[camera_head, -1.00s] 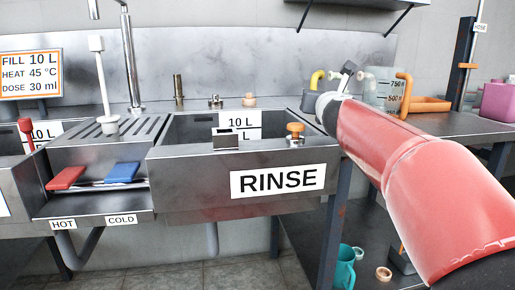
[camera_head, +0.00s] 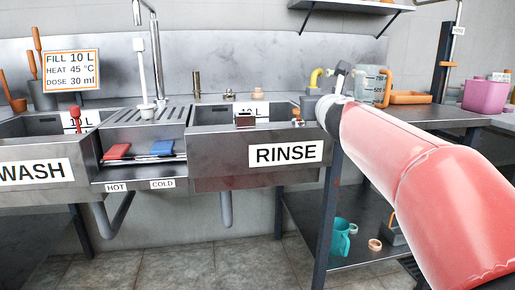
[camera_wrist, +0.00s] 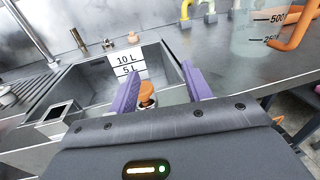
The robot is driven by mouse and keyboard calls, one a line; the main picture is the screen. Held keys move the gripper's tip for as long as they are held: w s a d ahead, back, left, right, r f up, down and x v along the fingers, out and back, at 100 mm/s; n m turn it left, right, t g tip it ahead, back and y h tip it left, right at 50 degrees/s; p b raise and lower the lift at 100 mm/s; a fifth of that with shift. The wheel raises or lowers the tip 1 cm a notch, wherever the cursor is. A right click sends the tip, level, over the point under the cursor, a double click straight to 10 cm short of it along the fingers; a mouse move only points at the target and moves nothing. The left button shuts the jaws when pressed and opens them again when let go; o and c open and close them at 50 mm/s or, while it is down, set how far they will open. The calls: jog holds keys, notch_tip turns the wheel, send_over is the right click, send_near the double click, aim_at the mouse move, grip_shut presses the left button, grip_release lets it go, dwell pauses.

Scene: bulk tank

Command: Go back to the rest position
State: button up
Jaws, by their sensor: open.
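My gripper (camera_wrist: 162,78) shows in the wrist view as two purple fingers, apart, over the front edge of the rinse sink (camera_wrist: 92,70). An orange knob (camera_wrist: 147,92) stands between the fingers in that picture, nearer the left one; I see no contact on both sides. In the head view my red arm reaches in from the right, and its far end is beside the right end of the rinse sink (camera_head: 215,170). The fingers are not clear in that view.
The wash sink (camera_head: 30,150) is at left. Red (camera_head: 117,151) and blue (camera_head: 162,147) pedals sit between the sinks. A teal mug (camera_head: 340,240) is on the lower shelf. The floor in front is clear.

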jog(key=s+a+f+n+g+y+p, duration=0.1)
jog(key=s+a+f+n+g, duration=0.15)
jog(key=s+n, duration=0.4)
jog(key=s+a+f+n+g+y+p, duration=0.1)
jog(key=s+f+n, duration=0.3)
jog(key=s+n, duration=0.25)
jog(key=s+a+f+n+g+y+p, duration=0.1)
jog(key=s+f+n+g, duration=0.1)
jog(key=s+f+n, duration=0.45)
jog(key=s+d+f+n+g+h+p, duration=0.1)
jog(key=s+d+f+n+g, duration=0.1)
jog(key=s+f+n, duration=0.4)
jog(key=s+d+f+n+g+h+p, duration=0.1)
jog(key=s+d+f+n+g+h, duration=0.1)
jog(key=s+f+n, duration=0.4)
jog(key=s+d+n+g, duration=0.1)
jog(key=s+n+g, duration=0.1)
jog(key=s, duration=0.3)
jog(key=shift+s+n+g+p, duration=0.25)
jog(key=shift+n+g+p, duration=0.1)
jog(key=shift+n, duration=0.5)
jog(key=shift+d, duration=0.1)
